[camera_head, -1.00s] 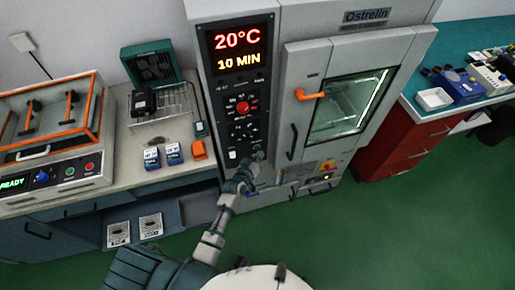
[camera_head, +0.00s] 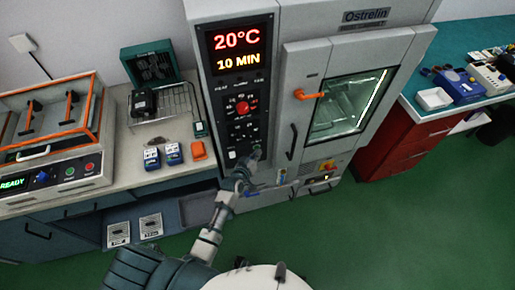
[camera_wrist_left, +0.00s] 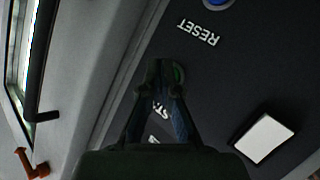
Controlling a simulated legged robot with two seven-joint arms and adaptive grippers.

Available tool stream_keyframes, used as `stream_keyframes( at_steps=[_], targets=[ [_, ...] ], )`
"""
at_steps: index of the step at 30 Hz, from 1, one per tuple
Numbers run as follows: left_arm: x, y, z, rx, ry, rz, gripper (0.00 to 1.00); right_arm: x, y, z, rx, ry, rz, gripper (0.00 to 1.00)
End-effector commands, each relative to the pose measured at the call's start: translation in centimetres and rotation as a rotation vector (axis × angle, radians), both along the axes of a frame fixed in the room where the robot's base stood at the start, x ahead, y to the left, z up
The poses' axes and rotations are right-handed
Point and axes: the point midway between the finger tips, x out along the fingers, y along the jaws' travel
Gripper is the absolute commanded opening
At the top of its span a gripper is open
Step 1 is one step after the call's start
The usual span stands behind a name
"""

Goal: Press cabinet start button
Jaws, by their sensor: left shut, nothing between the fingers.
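The tall grey cabinet (camera_head: 300,27) has a black control panel on its left with a display (camera_head: 237,51) reading 20°C and 10 MIN. My left gripper (camera_head: 256,152) is shut and empty at the lower right of this panel. In the left wrist view, the closed fingertips (camera_wrist_left: 165,66) lie over a green button (camera_wrist_left: 178,74), which shows only partly beside them. The fingers partly cover a label beginning "STA". Whether the tips touch the button cannot be told. My right gripper is out of view.
A blue button (camera_wrist_left: 216,2) marked RESET and a white square switch (camera_wrist_left: 264,138) flank the fingers. A bench with an orange-framed machine (camera_head: 50,125) stands left; the green floor is clear.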

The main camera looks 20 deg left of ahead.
Motion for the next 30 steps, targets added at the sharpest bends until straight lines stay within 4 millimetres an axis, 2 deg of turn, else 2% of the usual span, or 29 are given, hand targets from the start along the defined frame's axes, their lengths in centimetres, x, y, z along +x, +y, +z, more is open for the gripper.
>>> stream_keyframes(
  at_steps=[15, 24, 30],
  targets=[
    [0.44, 0.33, -0.03, 0.000, 0.000, 0.000, 0.00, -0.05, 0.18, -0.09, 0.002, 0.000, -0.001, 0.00],
    [0.46, 0.33, 0.00, 0.000, 0.000, 0.000, 0.00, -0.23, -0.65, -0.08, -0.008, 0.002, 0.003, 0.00],
    [0.09, -0.11, 0.18, 0.000, 0.000, 0.000, 0.00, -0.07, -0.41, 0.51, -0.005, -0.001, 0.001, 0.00]
  ],
)
